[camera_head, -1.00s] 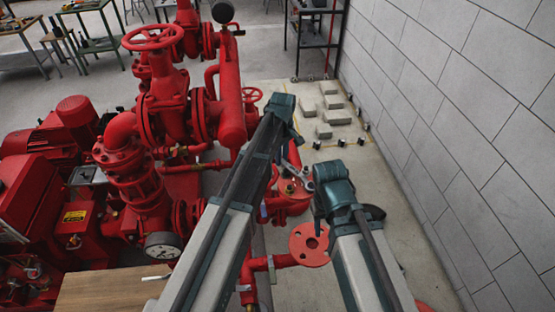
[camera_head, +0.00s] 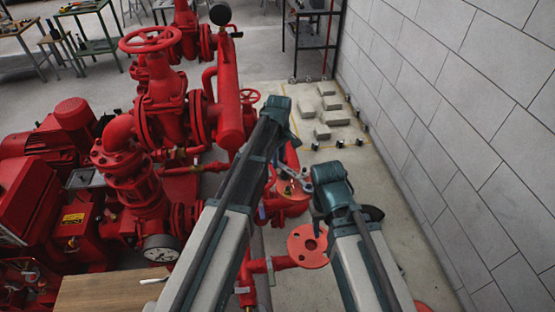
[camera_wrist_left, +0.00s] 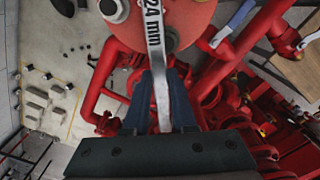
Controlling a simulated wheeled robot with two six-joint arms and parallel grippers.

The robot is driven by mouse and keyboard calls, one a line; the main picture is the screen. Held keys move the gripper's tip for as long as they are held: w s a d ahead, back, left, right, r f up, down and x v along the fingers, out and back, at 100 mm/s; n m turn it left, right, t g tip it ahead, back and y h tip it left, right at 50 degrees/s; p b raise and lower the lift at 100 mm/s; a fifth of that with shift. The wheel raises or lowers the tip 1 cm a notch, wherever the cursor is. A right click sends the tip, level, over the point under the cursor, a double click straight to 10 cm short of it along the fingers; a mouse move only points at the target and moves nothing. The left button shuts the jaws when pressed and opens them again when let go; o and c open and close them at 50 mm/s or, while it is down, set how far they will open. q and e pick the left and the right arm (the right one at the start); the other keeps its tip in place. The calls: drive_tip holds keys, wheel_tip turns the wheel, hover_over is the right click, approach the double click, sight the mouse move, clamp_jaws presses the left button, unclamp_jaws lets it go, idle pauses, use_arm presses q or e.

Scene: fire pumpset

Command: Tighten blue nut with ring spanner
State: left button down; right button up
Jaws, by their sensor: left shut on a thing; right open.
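In the left wrist view, a silver ring spanner (camera_wrist_left: 153,28) marked "24 mm" stands between the fingers of my left gripper (camera_wrist_left: 160,115), which is shut on its shank. The spanner runs up past the picture's top edge, so its far end is hidden there. Behind it is a red pipe flange (camera_wrist_left: 190,18) with a grey round fitting. In the head view, a small silver piece of the spanner (camera_head: 305,180) shows by the red pipework, between my two arms. I cannot make out the blue nut. My right arm hides its own gripper in the head view.
A red flange with holes (camera_head: 307,245) lies close beside my right arm. Red pump pipework (camera_head: 165,110) fills the left. Concrete blocks (camera_head: 335,117) lie on the floor behind, and a grey wall (camera_head: 460,120) bounds the right. A wooden tabletop (camera_head: 105,290) is at lower left.

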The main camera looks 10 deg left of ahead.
use_arm(q)
drive_tip(key=shift+a+r, duration=0.1)
drive_tip(key=shift+r, duration=0.05)
use_arm(e)
drive_tip(key=shift+r, duration=0.15)
use_arm(q)
drive_tip(key=shift+r+p, duration=2.45)
drive_tip(key=shift+p, duration=0.1)
use_arm(e)
wheel_tip(320, 180, up, 5)
drive_tip(key=shift+f, duration=0.1)
use_arm(q)
drive_tip(key=shift+f+b, duration=0.8)
drive_tip(key=shift+b, duration=0.05)
use_arm(e)
drive_tip(key=shift+f, duration=0.75)
use_arm(q)
drive_tip(key=shift+r, duration=0.1)
use_arm(e)
drive_tip(key=shift+r, duration=0.1)
